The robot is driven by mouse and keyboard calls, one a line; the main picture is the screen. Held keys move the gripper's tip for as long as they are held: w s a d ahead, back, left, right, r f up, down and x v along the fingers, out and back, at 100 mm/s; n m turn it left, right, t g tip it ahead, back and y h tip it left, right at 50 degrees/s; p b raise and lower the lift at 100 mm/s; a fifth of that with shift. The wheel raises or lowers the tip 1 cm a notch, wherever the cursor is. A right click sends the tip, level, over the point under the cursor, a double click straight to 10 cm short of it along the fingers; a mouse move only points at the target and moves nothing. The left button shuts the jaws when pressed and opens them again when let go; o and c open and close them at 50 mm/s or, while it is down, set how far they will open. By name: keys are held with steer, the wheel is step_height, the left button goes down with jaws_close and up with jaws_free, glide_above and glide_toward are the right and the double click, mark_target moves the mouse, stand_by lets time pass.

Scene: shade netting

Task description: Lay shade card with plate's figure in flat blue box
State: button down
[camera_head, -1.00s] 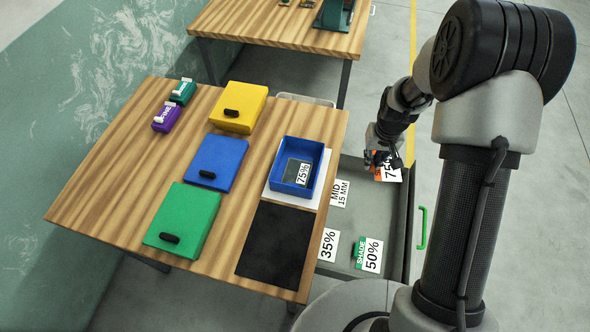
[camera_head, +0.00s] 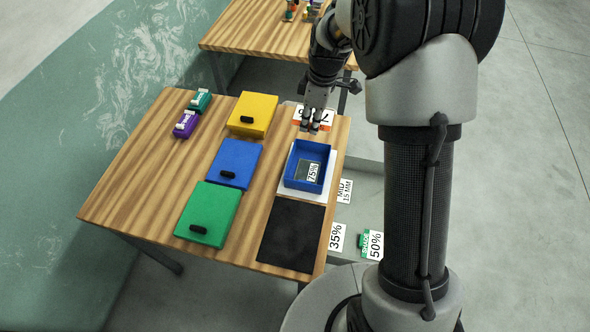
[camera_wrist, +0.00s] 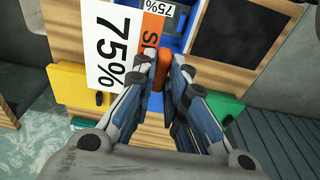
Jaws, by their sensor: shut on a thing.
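My gripper (camera_head: 313,124) is shut on a white shade card (camera_head: 301,113) with an orange band and a large "75%". The card is held above the far right end of the table, beyond the flat blue box (camera_head: 289,171). In the wrist view the card (camera_wrist: 106,47) sticks out to the left of the fingertips (camera_wrist: 161,66), its orange end between them. The open blue box stands on a white mat (camera_head: 287,190). Inside it lies a dark plate (camera_head: 303,170) with a white label reading "75%". In the wrist view the card and fingers hide part of the box.
Yellow (camera_head: 252,113), blue (camera_head: 234,163) and green (camera_head: 208,213) blocks with black handles stand left of the box. A black mat (camera_head: 291,236) lies nearer. Cards reading "35%" (camera_head: 336,237) and "50%" (camera_head: 373,245) lie in a low tray right of the table.

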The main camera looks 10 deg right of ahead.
step_height(320, 180, down, 20)
steer(key=b, duration=0.2)
steer(key=shift+r+b, duration=0.1)
steer(key=shift+b, duration=0.2)
steer(key=shift+f+b, duration=0.35)
steer(key=shift+b, duration=0.15)
steer(key=shift+f+b, duration=0.25)
steer(key=shift+b, duration=0.05)
steer(key=c, duration=1.6)
jaws_free()
